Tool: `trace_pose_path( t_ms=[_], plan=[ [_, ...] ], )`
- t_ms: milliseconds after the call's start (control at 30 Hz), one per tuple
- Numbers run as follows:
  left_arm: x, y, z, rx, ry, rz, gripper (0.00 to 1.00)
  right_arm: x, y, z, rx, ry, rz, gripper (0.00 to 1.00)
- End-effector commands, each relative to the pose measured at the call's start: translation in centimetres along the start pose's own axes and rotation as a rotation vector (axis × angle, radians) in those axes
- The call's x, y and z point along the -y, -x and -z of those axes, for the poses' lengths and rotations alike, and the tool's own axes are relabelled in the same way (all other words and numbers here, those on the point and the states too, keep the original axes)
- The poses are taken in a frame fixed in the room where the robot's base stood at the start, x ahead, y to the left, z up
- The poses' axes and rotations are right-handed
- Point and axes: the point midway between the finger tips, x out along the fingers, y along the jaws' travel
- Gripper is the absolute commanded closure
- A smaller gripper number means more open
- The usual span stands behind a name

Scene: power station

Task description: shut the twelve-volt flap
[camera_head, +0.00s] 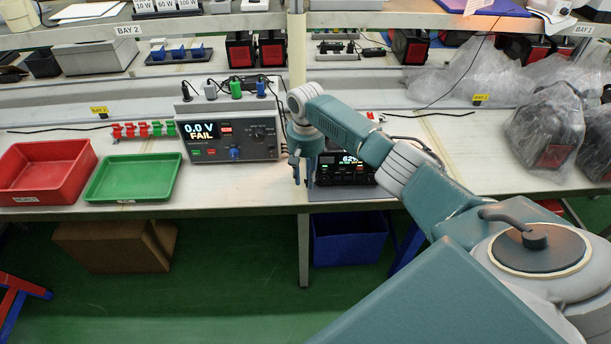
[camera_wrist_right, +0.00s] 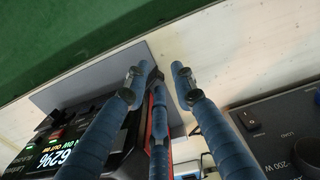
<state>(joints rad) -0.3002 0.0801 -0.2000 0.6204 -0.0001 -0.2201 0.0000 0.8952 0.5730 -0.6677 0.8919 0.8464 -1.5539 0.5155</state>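The black power station (camera_head: 343,174) with a lit display stands on a grey mat, behind and beside my right gripper. It also shows at the left of the right wrist view (camera_wrist_right: 62,152), its display upside down. My right gripper (camera_head: 300,168) points down at the station's left end. In the wrist view its blue fingers (camera_wrist_right: 160,82) are spread apart with nothing held, and the station's red-and-black edge shows between them. Small dark parts stick out from the station's front, but I cannot tell which is the twelve-volt flap or how it stands. My left gripper is not in view.
A grey tester (camera_head: 228,135) reading "0.0 V FAIL" stands close left of my right gripper. A green tray (camera_head: 133,178) and a red tray (camera_head: 45,172) lie further left. Bagged units (camera_head: 545,128) stand at the right. The bench's front edge is near.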

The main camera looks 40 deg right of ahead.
Motion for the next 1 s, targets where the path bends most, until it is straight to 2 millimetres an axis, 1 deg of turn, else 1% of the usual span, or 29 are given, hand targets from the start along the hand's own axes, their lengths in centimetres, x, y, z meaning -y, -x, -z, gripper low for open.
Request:
trace_pose_path(
  t_ms=[133,167,200,267,300,767,1000],
  plan=[
    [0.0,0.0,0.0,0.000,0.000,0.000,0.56,0.0,0.0,0.0,0.000,0.001,0.000,0.75],
    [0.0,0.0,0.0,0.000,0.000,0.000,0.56,0.0,0.0,0.0,0.000,0.001,0.000,0.79],
    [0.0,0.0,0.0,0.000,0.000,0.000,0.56,0.0,0.0,0.0,0.000,0.001,0.000,0.87],
    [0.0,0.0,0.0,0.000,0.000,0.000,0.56,0.0,0.0,0.0,0.000,0.001,0.000,0.99],
    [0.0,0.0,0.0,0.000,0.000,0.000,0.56,0.0,0.0,0.0,-0.001,0.001,0.000,1.00],
    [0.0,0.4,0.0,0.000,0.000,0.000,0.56,0.1,0.2,0.0,-0.004,0.031,0.003,1.00],
    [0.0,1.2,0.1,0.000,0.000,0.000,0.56,0.1,0.4,-0.3,-0.002,0.093,0.003,1.00]
  ],
)
